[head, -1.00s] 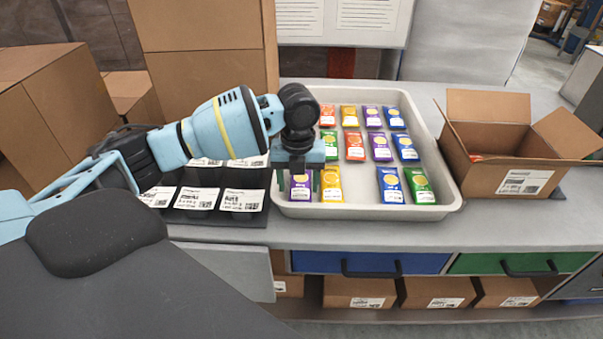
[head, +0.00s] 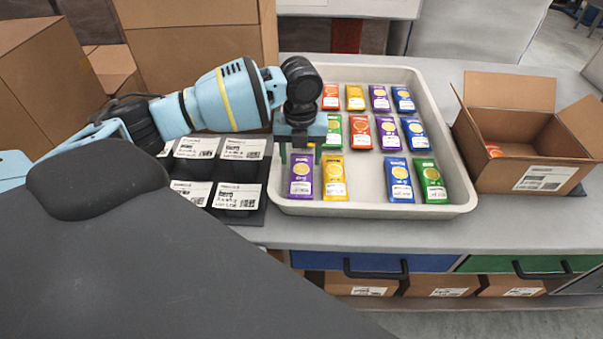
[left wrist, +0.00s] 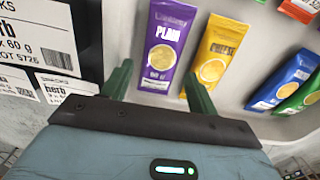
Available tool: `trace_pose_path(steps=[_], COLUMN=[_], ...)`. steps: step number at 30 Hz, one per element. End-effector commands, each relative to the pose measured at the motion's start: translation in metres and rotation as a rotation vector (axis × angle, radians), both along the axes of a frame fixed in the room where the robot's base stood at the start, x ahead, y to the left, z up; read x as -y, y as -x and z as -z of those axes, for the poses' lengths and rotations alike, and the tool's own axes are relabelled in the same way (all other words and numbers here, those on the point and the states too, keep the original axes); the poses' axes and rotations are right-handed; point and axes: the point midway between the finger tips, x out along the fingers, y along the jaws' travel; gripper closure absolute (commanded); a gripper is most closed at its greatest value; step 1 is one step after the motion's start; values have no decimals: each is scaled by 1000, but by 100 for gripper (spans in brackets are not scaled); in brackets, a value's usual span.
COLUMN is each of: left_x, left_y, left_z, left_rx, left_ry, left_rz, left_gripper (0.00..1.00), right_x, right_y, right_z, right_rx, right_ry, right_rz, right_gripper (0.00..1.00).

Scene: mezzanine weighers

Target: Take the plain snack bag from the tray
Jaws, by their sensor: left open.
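The plain snack bag is purple with a yellow disc and a white lower label. It lies flat at the front left of the tray (head: 460,190). The bag (head: 301,178) shows in the head view, and in the left wrist view the bag (left wrist: 163,48) reads "PLAIN". My left gripper (head: 301,150) is open and empty over the tray's left side, near the bag's back end in the head view. In the left wrist view its two green fingers (left wrist: 157,84) stand either side of the bag's near end, apart from it. My right gripper is not in view.
A yellow cheese bag (head: 334,178) lies just right of the plain bag. Other bags in red, yellow, blue, green and purple fill rows behind and right. An open cardboard box (head: 545,178) stands right of the tray. Black labelled packs (head: 238,196) lie left of it.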

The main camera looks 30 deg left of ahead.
Motion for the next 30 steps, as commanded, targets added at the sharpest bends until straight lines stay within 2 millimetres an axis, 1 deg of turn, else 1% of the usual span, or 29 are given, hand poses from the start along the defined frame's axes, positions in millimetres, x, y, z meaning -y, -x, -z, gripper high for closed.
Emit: trace_pose_path(steps=[1,5,7,15,18,26,28,30], left_x=[0,0,0,2,2,2,2,2], left_y=[0,0,0,0,0,0,0,0], left_z=[4,6,10,46,54,57,57,56], left_rx=[-1,1,1,0,1,2,2,2], left_ry=[0,0,0,0,-1,0,0,0], left_rz=[0,0,0,-1,0,0,0,0], left_gripper=[41,41,41,41,41,41,47,56], right_x=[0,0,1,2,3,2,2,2], right_y=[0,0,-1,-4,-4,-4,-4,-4], right_z=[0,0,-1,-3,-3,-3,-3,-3], right_rx=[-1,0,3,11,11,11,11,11], right_ry=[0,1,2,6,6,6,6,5], right_rz=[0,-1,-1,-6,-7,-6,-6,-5], right_gripper=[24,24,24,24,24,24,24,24])
